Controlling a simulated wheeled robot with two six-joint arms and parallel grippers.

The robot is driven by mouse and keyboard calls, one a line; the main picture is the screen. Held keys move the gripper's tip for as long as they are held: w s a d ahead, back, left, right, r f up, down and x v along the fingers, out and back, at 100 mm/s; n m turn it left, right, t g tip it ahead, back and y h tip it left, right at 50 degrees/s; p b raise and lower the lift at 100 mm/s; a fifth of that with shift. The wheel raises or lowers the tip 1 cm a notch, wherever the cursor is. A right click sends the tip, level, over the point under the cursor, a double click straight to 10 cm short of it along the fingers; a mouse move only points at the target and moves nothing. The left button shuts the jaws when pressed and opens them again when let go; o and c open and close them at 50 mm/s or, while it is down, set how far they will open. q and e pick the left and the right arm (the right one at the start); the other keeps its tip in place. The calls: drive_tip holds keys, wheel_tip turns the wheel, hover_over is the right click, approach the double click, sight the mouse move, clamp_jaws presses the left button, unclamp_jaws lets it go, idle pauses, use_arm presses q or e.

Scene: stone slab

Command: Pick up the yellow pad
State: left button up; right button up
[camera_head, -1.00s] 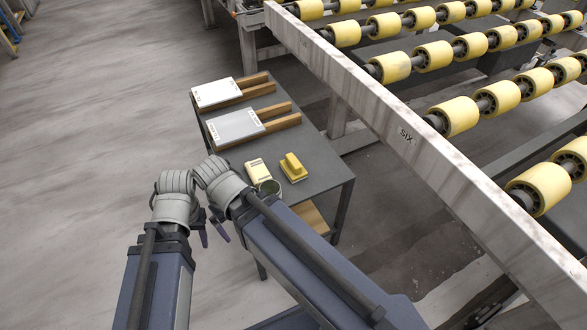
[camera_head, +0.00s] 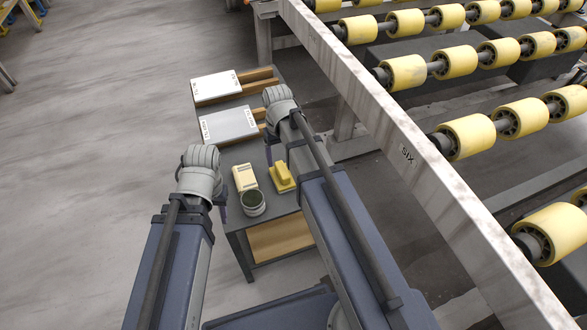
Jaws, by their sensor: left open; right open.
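The yellow pad (camera_head: 283,180), a block with a raised grip on top, lies on the grey table near its right edge. My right gripper (camera_head: 268,150) is open above the table, just beyond the pad in the picture. It is mostly hidden behind its own wrist, and my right forearm passes close to the pad's right side. My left gripper (camera_head: 222,209) is open and empty by the table's left edge, left of the pad. Only part of its fingers shows below the wrist.
A cream box (camera_head: 244,177) and a round dark-filled cup (camera_head: 253,204) stand left of the pad. Two pale slabs (camera_head: 228,125) (camera_head: 216,87) lie on wooden strips farther back on the table (camera_head: 290,203). A roller conveyor's metal beam (camera_head: 400,150) runs along the right.

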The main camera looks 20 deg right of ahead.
sight(282, 169)
drive_tip(key=shift+w+d, duration=0.2)
drive_tip(key=shift+d, duration=0.1)
drive_tip(key=shift+f+b, duration=1.35)
wheel_tip(282, 169, down, 5)
drive_tip(key=b, duration=0.5)
drive_tip(key=shift+a+f, duration=0.1)
drive_tip(key=shift+f, duration=0.05)
clamp_jaws()
